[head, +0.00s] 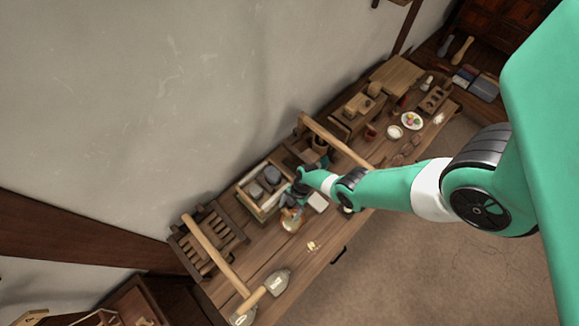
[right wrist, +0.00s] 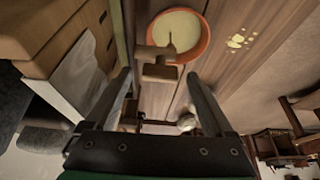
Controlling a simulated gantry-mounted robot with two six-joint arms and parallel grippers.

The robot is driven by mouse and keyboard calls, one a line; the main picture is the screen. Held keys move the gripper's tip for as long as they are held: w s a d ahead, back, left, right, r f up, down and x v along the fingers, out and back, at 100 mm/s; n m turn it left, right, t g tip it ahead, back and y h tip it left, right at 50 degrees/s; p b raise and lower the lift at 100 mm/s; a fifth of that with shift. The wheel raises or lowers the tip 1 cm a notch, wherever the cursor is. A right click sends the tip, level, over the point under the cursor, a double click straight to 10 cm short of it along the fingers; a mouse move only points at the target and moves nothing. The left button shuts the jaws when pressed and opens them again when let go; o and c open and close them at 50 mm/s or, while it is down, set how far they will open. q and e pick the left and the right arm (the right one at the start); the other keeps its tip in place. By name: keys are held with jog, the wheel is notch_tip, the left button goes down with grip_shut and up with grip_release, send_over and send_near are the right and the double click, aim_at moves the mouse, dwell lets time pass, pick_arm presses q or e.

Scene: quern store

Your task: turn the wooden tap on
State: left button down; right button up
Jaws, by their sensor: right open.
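In the right wrist view the wooden tap (right wrist: 159,72) is a small brown T-shaped piece beside an orange-rimmed bowl (right wrist: 203,46) with pale yellowish contents. My right gripper (right wrist: 157,80) is open, with one finger on each side of the tap and a gap showing at both sides. I cannot tell whether the tap's head lies fully between the fingertips. In the head view my right gripper (head: 296,190) is over the workbench, close to the bowl (head: 290,224), and the arm hides the tap. My left gripper is not in view.
A wooden crate (head: 243,204) with grey stones stands left of the gripper. Pale crumbs (head: 312,246) lie on the workbench (head: 262,262). Long wooden-handled tools (head: 215,254) lie at the near end.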

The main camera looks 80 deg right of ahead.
jog(key=p+v, duration=1)
jog(key=v, duration=0.1)
jog(key=shift+d+r+p, duration=0.2)
jog(key=shift+r+p, duration=0.1)
jog(key=shift+p, duration=0.05)
jog(key=shift+s, duration=0.15)
